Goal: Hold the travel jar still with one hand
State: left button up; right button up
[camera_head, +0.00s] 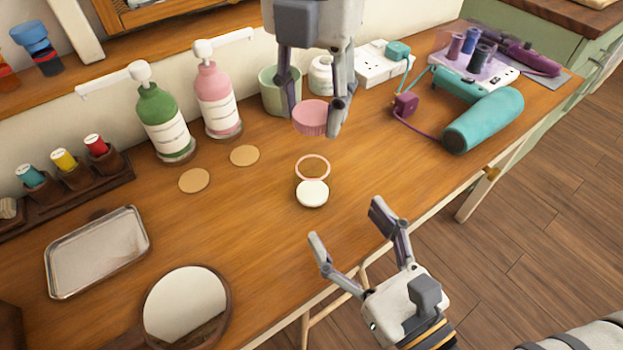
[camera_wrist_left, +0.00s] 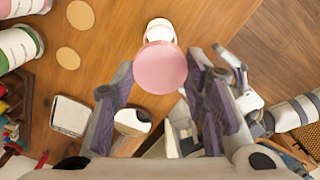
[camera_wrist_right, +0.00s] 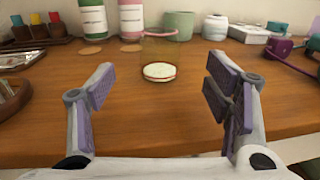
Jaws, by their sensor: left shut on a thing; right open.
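The travel jar (camera_head: 312,193) stands on the wooden table, seemingly clear-walled, with a pink rim on top and a white layer at the bottom. It also shows ahead, between the open fingers, in the right wrist view (camera_wrist_right: 159,72). My left gripper (camera_head: 313,120) is shut on a pink lid (camera_head: 310,117) and holds it above and behind the jar. The lid (camera_wrist_left: 160,67) partly covers the jar in the left wrist view. My right gripper (camera_head: 346,222) is open and empty at the table's front edge, apart from the jar.
Green (camera_head: 162,117) and pink (camera_head: 214,95) pump bottles and a green cup (camera_head: 278,92) stand at the back. A metal tray (camera_head: 97,252) and round mirror (camera_head: 186,306) lie at left. A teal cylinder (camera_head: 483,119) lies right. Table around the jar is clear.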

aim_at(305, 165)
jog(key=x, duration=1.1)
jog(key=shift+w+a, duration=0.15)
jog(key=shift+r, duration=0.1)
grip_shut()
pick_arm(q)
jog(key=shift+f, duration=2.5)
